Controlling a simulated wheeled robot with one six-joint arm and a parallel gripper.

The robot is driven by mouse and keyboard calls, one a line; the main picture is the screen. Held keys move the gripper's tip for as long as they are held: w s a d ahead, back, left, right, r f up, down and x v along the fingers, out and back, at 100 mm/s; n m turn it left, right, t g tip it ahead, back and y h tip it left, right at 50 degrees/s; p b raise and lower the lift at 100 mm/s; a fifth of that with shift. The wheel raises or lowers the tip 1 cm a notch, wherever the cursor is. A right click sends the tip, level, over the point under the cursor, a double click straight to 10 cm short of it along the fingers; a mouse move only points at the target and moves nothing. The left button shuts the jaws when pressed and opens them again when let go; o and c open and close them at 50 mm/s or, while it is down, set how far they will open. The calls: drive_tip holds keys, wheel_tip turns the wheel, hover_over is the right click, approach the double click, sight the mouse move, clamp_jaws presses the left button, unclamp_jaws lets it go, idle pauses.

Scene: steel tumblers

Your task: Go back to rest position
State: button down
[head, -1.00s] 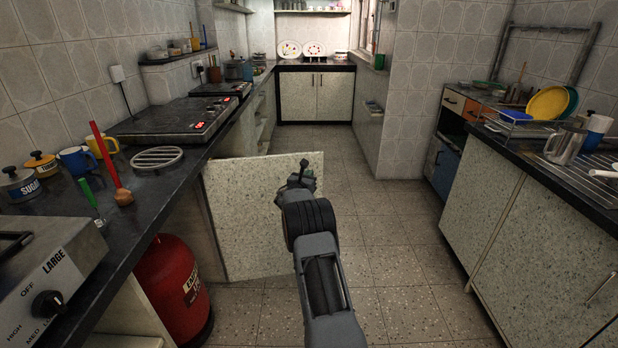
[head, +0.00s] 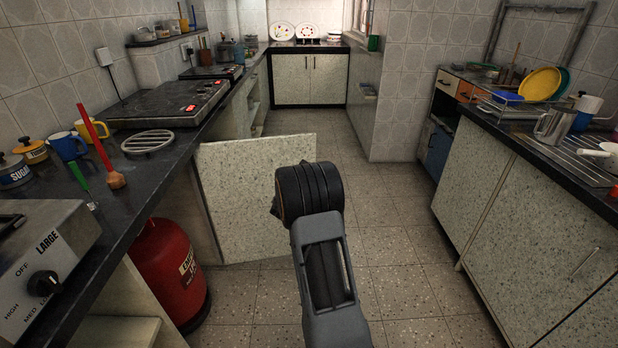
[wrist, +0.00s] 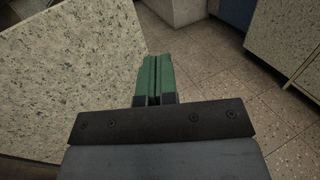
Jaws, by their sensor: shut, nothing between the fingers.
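My gripper shows in the wrist view (wrist: 158,78) with its two green fingers pressed together and nothing between them. Past the fingertips lie the tiled floor and a speckled cabinet door. In the head view my arm reaches forward over the floor, and its dark wrist joint hides the gripper. No steel tumbler can be made out for certain; a steel jug (head: 553,124) stands on the right counter.
An open speckled cabinet door (head: 258,200) sticks out left of my arm. A red gas cylinder (head: 170,275) stands below the left counter (head: 150,185). Closed cabinets (head: 500,200) line the right side. The floor (head: 385,240) between is clear.

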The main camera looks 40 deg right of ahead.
drive_tip(key=shift+s+a, duration=0.2)
drive_tip(key=shift+s, duration=0.2)
drive_tip(key=s+a+r+m+g+y+p, duration=0.1)
drive_tip(key=s+a+r+m+g+p, duration=0.15)
drive_tip(key=s+r+m+p, duration=0.35)
drive_tip(key=s+a+r+m+g+y+p, duration=0.2)
drive_tip(key=s+a+r+m+p, duration=0.15)
drive_tip(key=r, duration=0.35)
drive_tip(key=s+a+r+m+g+y+p, duration=0.1)
drive_tip(key=s+a+r+m+g+p, duration=0.3)
drive_tip(key=r, duration=0.3)
drive_tip(key=s+a+r+m+t+y+p, duration=0.1)
drive_tip(key=s+a+r+m+y+p, duration=0.2)
drive_tip(key=a, duration=0.4)
drive_tip(key=s+a+r+m+t+y+p, duration=0.1)
drive_tip(key=s+a+r+m+y+p, duration=0.3)
drive_tip(key=a, duration=0.4)
drive_tip(key=s+a+r+m+t+y+p, duration=0.1)
drive_tip(key=s+a+r+m+y+p, duration=0.2)
drive_tip(key=a, duration=0.5)
drive_tip(key=s+r+y+p, duration=0.1)
drive_tip(key=s+p, duration=0.1)
drive_tip(key=p, duration=0.1)
drive_tip(key=shift+y+p, duration=0.4)
